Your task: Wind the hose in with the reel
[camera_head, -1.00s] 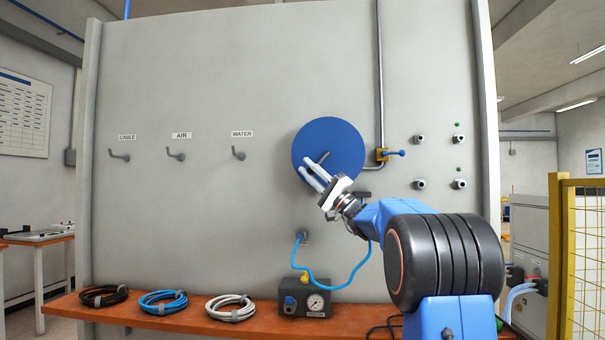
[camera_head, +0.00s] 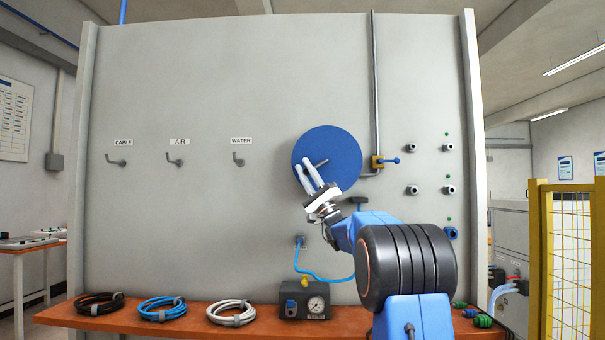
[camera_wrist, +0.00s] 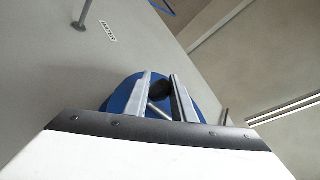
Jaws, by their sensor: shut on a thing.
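The hose reel (camera_head: 338,143) is a round blue disc on the grey wall panel, with a short metal crank (camera_head: 317,165) across its face. My gripper (camera_head: 305,169) is at the lower left of the disc, with its two pale fingers pointing up at it. In the wrist view, the fingers are shut on a dark knob (camera_wrist: 161,88), with the metal crank beside it and the blue reel (camera_wrist: 117,100) behind. A light-blue hose (camera_head: 322,278) runs from a wall fitting (camera_head: 300,241) down and rightward, then passes behind my arm.
Below is an orange bench (camera_head: 190,325) with black, blue and white coils and a gauge box (camera_head: 304,299). Wall hooks are at left. A yellow fence (camera_head: 540,250) stands at far right.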

